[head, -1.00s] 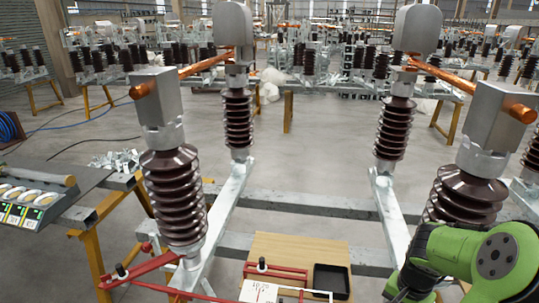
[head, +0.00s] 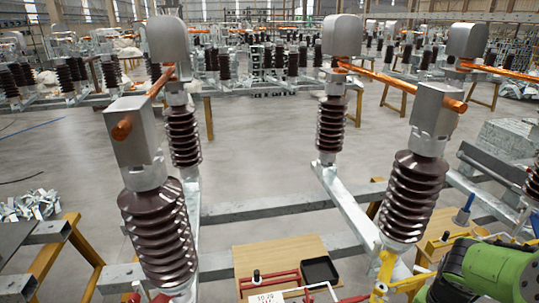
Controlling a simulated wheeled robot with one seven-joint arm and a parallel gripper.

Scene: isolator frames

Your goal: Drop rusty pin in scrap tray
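A small black tray (head: 320,270), which looks like the scrap tray, lies on a wooden board (head: 280,253) at the lower middle of the head view. What I see of its inside is plain black. I cannot make out a rusty pin. A red bar linkage (head: 272,281) with a black knob lies on the board left of the tray. My green arm shows in the lower right corner, right of the tray, but my gripper is out of sight.
Brown ribbed insulators (head: 160,232) stand left of the board, and another (head: 408,198) stands to its right, on grey steel beams (head: 350,215). A yellow part (head: 385,268) stands between tray and arm.

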